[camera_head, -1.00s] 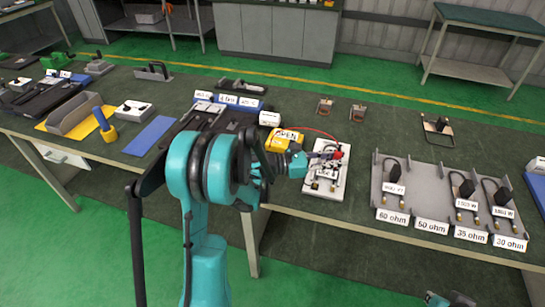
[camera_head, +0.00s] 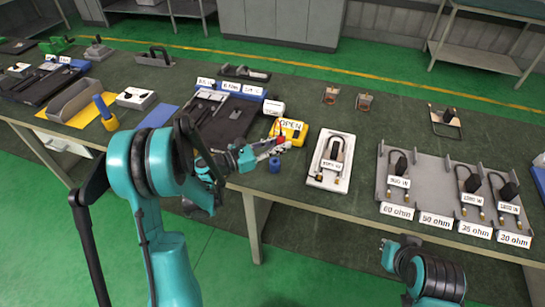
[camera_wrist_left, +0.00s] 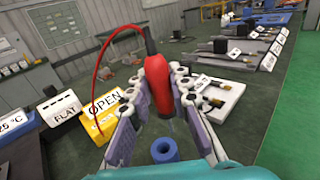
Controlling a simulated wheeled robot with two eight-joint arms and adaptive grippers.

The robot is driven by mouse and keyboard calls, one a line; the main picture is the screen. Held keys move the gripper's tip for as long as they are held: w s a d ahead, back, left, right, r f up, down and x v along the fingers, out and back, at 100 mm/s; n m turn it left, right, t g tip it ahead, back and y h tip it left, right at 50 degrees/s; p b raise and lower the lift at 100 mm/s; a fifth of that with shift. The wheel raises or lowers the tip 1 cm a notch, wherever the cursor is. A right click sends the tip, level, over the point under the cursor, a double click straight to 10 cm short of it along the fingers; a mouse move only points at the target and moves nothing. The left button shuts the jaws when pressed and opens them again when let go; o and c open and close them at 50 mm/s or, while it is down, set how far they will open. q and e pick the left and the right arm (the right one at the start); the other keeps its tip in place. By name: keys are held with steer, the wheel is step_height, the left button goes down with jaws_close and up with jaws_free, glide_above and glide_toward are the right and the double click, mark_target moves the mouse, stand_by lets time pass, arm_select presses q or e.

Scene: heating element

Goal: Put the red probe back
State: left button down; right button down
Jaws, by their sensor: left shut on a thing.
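The red probe (camera_wrist_left: 159,85) is held between the two fingers of my left gripper (camera_wrist_left: 162,95). A red wire runs from it toward the yellow meter (camera_wrist_left: 101,112), whose label reads OPEN. A small blue cylinder (camera_wrist_left: 165,149) with a hole on top stands just below and near the probe in the wrist view. In the head view, my left gripper (camera_head: 262,150) is beside the yellow meter (camera_head: 292,130), and the blue cylinder (camera_head: 274,164) is by the table's front edge. Part of my right arm shows at the lower right; its fingers cannot be made out.
A white plate (camera_head: 317,177) with a heating element lies right of the meter. A grey rack (camera_head: 437,179) with ohm labels and several elements stands further right. A white block (camera_head: 273,107) is behind the meter, and a black tray (camera_head: 222,128) to the left.

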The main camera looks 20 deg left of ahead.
arm_select(q)
steer(key=f, duration=0.1)
steer(key=a+f+b, duration=0.1)
steer(key=f, duration=0.1)
steer(key=a+f+b, duration=0.1)
steer(key=f, duration=0.1)
steer(key=shift+w+f, duration=0.2)
steer(key=shift+w, duration=0.05)
steer(key=shift+r, duration=0.1)
steer(key=shift+f+b, duration=0.2)
steer(key=shift+b, duration=0.2)
steer(key=c, duration=1.4)
jaws_free()
